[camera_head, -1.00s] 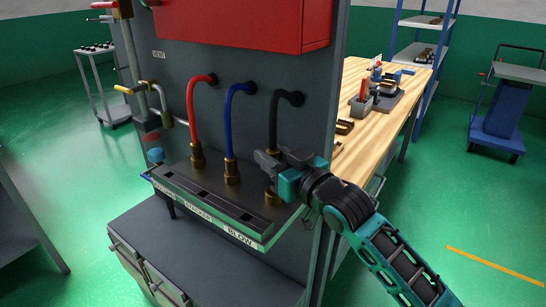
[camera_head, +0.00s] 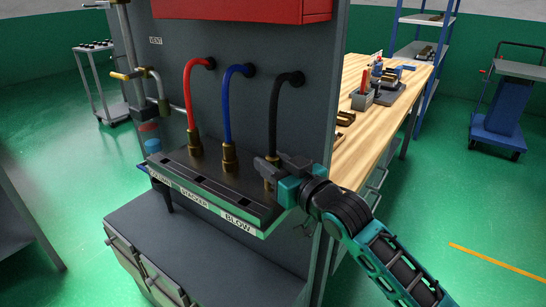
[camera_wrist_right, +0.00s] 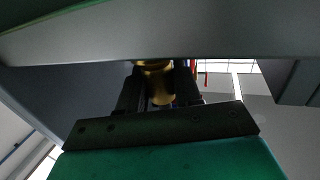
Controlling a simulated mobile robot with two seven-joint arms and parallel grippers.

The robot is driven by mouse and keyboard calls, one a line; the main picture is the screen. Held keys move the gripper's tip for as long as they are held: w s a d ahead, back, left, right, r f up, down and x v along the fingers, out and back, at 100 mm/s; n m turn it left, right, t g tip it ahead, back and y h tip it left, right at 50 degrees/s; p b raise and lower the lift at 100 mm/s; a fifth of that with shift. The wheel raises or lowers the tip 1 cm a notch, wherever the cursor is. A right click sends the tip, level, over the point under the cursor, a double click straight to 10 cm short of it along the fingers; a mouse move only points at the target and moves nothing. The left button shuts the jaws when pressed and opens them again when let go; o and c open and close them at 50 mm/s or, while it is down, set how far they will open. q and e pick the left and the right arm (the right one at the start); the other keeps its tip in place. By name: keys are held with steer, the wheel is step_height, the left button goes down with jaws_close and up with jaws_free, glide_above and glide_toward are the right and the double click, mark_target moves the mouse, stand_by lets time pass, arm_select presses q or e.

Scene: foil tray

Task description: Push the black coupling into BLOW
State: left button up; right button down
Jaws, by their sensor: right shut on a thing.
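The black hose (camera_head: 272,125) curves out of the grey panel and runs down to a brass coupling (camera_head: 269,185) at the right end of the sloped rail (camera_head: 215,197). The label BLOW (camera_head: 238,222) is on the rail's front below it. My right gripper (camera_head: 268,167) comes in from the right and is shut on this coupling. In the wrist view the brass coupling (camera_wrist_right: 160,88) stands between the two dark fingers (camera_wrist_right: 160,98). The coupling's lower end and its socket are hidden, so I cannot tell how deep it sits. My left gripper is out of view.
The red hose (camera_head: 190,95) and blue hose (camera_head: 226,110) stand left of the black one, each with a brass coupling in the rail. A red box (camera_head: 240,8) is above. A wooden bench (camera_head: 370,140) with tools is behind the panel, right.

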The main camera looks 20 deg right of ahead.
steer(key=shift+f, duration=0.35)
stand_by(0.3)
steer(key=c, duration=1.1)
jaws_free()
steer(key=o, duration=0.4)
steer(key=shift+r, duration=0.1)
steer(key=v, duration=1.3)
steer(key=s+f+g+h, duration=0.1)
steer(key=s+f, duration=0.3)
steer(key=f, duration=0.5)
steer(key=s+a+f+m+g+h+p, duration=0.1)
steer(key=s+f+g, duration=0.2)
steer(key=f, duration=0.6)
steer(key=s+a+f+g+h, duration=0.1)
steer(key=s+f, duration=0.3)
steer(key=f, duration=0.5)
steer(key=shift+s+a+g+h, duration=0.25)
steer(key=shift+s+g+h, duration=0.15)
steer(key=shift+g+h, duration=0.1)
